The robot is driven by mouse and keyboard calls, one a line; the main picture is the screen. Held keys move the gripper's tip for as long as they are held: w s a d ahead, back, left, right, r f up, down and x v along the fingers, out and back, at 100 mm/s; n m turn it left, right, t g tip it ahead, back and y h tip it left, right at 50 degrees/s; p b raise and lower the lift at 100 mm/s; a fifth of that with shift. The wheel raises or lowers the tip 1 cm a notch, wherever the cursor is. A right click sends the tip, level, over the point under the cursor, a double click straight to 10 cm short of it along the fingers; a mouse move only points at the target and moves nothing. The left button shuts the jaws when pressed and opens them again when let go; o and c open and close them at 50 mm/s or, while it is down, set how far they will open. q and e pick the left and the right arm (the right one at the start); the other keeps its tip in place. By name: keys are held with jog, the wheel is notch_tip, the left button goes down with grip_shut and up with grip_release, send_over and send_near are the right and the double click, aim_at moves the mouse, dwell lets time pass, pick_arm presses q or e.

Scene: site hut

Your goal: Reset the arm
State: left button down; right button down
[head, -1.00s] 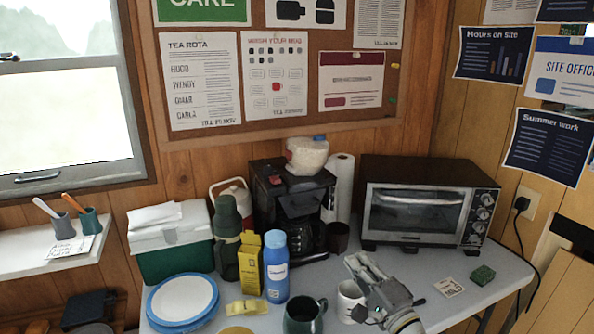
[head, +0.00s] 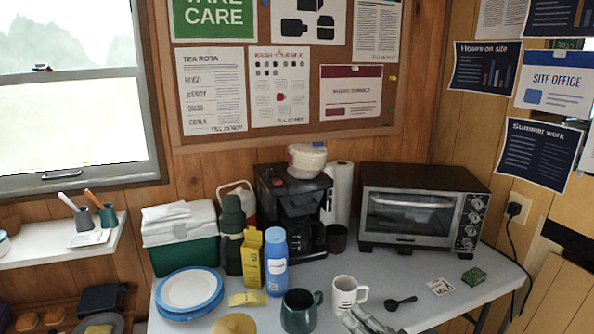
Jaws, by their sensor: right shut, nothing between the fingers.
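My right gripper (head: 362,318) shows at the bottom edge of the head view, in front of the table. It is shut and holds nothing. Most of it and its arm are cut off by the frame. A white mug (head: 345,293) with dark marking stands just behind it, and a dark green mug (head: 298,311) stands to its left. A black scoop or spoon (head: 401,303) lies to its right. My left gripper is not in view.
A toaster oven (head: 420,212), a coffee maker (head: 293,205), a blue bottle (head: 276,262), a yellow carton (head: 251,258), blue-rimmed plates (head: 190,290) and a green cooler (head: 180,240) crowd the table. A green sponge (head: 474,277) lies at right. The table's front right is mostly clear.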

jog(key=s+d+f+n+g+h, duration=0.15)
jog(key=s+f+n+g, duration=0.3)
jog(key=s+f, duration=0.5)
jog(key=s+d+f+n+g+h, duration=0.1)
jog(key=s+f+n+g+h, duration=0.35)
jog(key=s, duration=0.75)
jog(key=s+d+f+n+g+h, duration=0.25)
jog(key=s+d, duration=0.35)
jog(key=s, duration=0.4)
notch_tip(320, 180, down, 26)
jog(key=s+r+g+p, duration=0.1)
jog(key=s+g+p, duration=0.1)
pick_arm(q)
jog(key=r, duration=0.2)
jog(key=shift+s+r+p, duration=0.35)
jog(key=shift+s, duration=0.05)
pick_arm(e)
jog(key=s+d+f, duration=0.2)
jog(key=s+f, duration=1.2)
jog(key=s, duration=0.3)
jog(key=shift+d+f+g, duration=0.35)
jog(key=shift+d+f, duration=0.05)
